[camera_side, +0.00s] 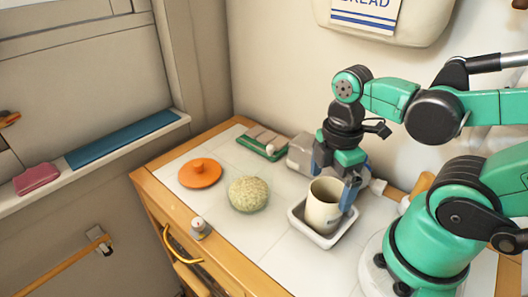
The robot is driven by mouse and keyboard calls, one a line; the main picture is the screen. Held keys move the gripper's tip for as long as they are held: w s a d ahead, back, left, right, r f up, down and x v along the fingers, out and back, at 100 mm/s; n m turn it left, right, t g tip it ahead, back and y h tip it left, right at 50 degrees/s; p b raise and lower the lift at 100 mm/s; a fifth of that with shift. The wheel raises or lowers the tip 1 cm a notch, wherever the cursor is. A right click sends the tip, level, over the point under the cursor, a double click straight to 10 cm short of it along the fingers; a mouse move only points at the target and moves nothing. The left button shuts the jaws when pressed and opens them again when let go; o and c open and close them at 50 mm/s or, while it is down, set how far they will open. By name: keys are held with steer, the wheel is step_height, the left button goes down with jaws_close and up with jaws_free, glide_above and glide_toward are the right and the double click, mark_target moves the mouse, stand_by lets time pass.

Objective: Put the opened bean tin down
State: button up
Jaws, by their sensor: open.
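An open-topped cream cylinder (323,206), which looks like the bean tin, stands in a shallow white tray (300,226) on the worktop. It appears roughly upright, with its open mouth facing up and its inside mostly empty-looking from here. My gripper (332,186) is open, with one blue finger at the tin's back left rim and the other at its right side. I cannot tell whether either finger touches the tin.
Left of the tray are a pale green round textured thing (248,194), an orange lid (200,174) and a small dial-like object (200,228). A green-edged tray (263,143) and a grey block (301,154) stand behind. The worktop's front middle (270,235) is clear.

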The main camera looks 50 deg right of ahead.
step_height(320, 180, up, 10)
steer(key=f, duration=0.1)
steer(key=w+a+f+m+t, duration=0.1)
steer(key=w+f+m+t, duration=0.2)
steer(key=w+m+t, duration=0.4)
steer(key=w+m, duration=0.2)
steer(key=m, duration=0.3)
steer(key=shift+w+a+f+m, duration=0.2)
steer(key=shift+f+m, duration=0.1)
steer(key=shift+f, duration=0.05)
